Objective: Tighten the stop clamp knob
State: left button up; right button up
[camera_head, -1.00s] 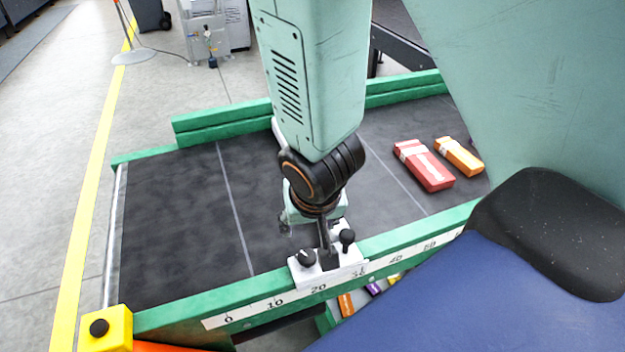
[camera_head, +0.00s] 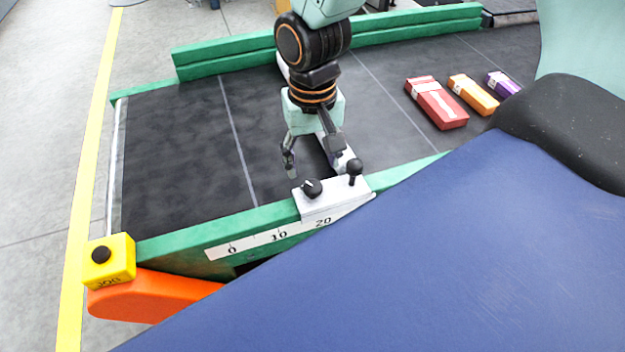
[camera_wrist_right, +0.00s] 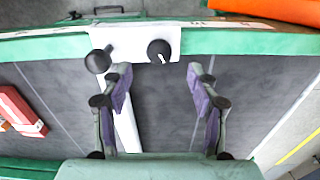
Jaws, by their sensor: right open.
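The stop clamp is a white block (camera_head: 335,199) on the green near rail. It carries a round black knob with a white mark (camera_head: 311,187) and, to its right, a black ball handle (camera_head: 354,168). In the wrist view the round knob (camera_wrist_right: 159,51) lies between and just beyond the fingertips, with the ball handle (camera_wrist_right: 97,60) to its left. My right gripper (camera_head: 318,166) is open and empty, over the belt just behind the clamp. Its spread fingers (camera_wrist_right: 158,74) appear apart from the knob. My left gripper is not in view.
The dark belt (camera_head: 175,165) is clear at left. Red (camera_head: 436,103), orange (camera_head: 473,94) and purple (camera_head: 502,84) cartons lie at right. A number scale (camera_head: 265,240) runs along the near rail. A yellow box with a black button (camera_head: 110,262) stands at the near left corner.

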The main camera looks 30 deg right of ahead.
aim_at(313, 186)
jog(key=f, duration=0.5)
jog(key=shift+w+d+f+b, duration=0.2)
jog(key=shift+f+b, duration=0.2)
jog(key=shift+s+a+f, duration=0.15)
jog(key=shift+s+f, duration=0.05)
jog(key=shift+f, duration=0.2)
